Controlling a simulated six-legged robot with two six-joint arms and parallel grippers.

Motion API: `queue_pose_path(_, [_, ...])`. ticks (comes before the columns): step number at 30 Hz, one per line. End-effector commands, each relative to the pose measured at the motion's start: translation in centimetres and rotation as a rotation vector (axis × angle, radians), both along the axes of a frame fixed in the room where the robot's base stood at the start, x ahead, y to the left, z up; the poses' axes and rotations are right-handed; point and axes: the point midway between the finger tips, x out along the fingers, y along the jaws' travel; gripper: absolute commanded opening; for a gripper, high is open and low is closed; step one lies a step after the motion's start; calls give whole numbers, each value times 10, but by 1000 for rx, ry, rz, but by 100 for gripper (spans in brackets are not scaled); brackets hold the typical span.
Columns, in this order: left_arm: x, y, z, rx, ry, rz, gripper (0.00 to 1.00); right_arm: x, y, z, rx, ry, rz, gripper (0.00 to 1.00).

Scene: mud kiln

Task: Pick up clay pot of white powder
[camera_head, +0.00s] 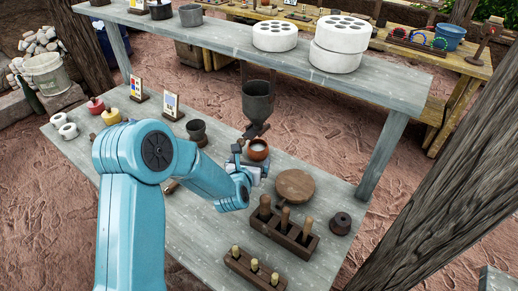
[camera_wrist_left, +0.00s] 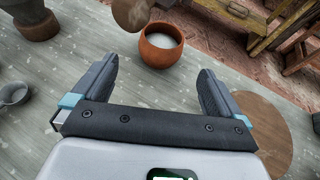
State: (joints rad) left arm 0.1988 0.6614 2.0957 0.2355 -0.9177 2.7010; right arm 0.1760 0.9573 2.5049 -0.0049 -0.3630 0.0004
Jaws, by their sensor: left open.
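The clay pot of white powder (camera_head: 257,149) is a small reddish-brown bowl standing on the lower grey table, with white powder inside. In the left wrist view the pot (camera_wrist_left: 161,46) stands upright, just beyond and between the fingertips. My left gripper (camera_head: 251,156) is at the near side of the pot, low over the table. In the left wrist view its two fingers (camera_wrist_left: 158,72) are spread apart with nothing held between them. Part of the pot is hidden by the gripper in the head view. My right gripper is not seen.
A round wooden disc (camera_head: 295,185) and a wooden tool block (camera_head: 284,230) are to the right. A dark cup (camera_head: 197,131) stands to the left. The upper shelf (camera_head: 215,35) runs behind.

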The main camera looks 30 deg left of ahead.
Motion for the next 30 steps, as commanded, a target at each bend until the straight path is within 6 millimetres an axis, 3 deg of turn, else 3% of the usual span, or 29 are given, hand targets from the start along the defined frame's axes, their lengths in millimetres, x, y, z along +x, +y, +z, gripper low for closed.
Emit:
queue_pose_path(4, [28, 8, -11, 1, -1, 0, 100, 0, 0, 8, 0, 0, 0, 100])
queue_pose_path(13, [54, 13, -22, 0, 1, -1, 100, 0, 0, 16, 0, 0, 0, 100])
queue_pose_path(21, [89, 20, -39, 0, -1, -2, 100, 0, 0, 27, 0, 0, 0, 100])
queue_pose_path(30, [93, 21, -41, 0, -1, -2, 100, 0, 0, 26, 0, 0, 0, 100])
